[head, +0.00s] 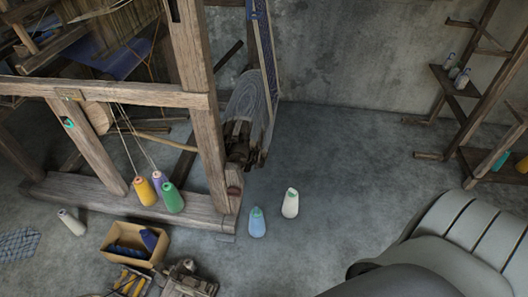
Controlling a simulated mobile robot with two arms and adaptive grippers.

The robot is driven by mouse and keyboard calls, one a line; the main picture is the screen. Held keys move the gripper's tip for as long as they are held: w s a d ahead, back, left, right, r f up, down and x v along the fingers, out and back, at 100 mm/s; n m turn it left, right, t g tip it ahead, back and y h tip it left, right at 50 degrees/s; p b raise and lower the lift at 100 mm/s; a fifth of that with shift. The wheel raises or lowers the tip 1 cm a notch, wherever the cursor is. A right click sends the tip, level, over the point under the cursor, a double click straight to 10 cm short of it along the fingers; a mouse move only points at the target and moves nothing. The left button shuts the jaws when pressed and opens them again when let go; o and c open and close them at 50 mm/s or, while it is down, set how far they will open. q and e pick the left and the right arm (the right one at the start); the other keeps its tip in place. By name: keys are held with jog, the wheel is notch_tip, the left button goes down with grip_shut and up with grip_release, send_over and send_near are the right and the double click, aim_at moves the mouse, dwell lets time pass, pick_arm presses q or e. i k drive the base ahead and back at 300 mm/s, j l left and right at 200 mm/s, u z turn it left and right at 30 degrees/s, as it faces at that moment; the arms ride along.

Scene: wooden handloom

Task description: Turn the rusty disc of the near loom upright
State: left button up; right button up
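The near wooden loom (205,130) stands at the left of the head view. It has a thick upright post, a horizontal beam (150,92) and a low floor beam (120,197). I cannot make out a clear rusty disc on it. Dark brownish parts (240,150) sit just right of the post, below a bundle of grey threads (250,98), and are partly hidden by the post. I cannot tell if any of them is the disc. Neither of my grippers shows in this view.
Purple, yellow and green cones (172,198) stand by the floor beam. A blue cone (257,224) and a white cone (290,204) stand on the floor to its right. A cardboard box (134,243) sits in front. Wooden shelves (455,82) stand far right. The middle floor is clear.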

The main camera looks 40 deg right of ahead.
aim_at(233, 191)
jog(key=z, duration=0.75)
